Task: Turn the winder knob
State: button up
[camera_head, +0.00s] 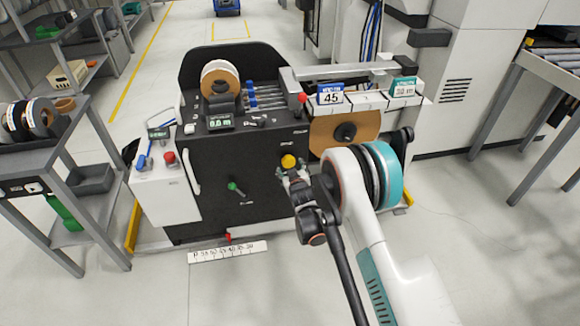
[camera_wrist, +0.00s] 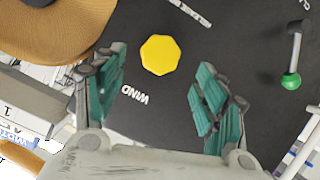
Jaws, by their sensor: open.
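The yellow knob (camera_head: 289,161) sits on the right part of the machine's black front panel (camera_head: 235,165). In the wrist view the yellow knob (camera_wrist: 160,54) is many-sided, with the white word WIND printed beside it. My gripper (camera_head: 293,174) is at the knob, just below it in the head view. In the wrist view my gripper (camera_wrist: 160,80) is open, with a teal-padded finger on each side and the knob between and slightly beyond the tips. Neither finger visibly touches the knob.
A green-tipped lever (camera_head: 236,187) sits left of the knob, and a brown reel (camera_head: 335,131) is close above right. A white box with a red button (camera_head: 169,157) stands at the machine's left. Grey shelving (camera_head: 45,160) is farther left.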

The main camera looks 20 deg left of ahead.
jog(key=v, duration=0.5)
jog(key=shift+w, duration=0.1)
dwell(0.3)
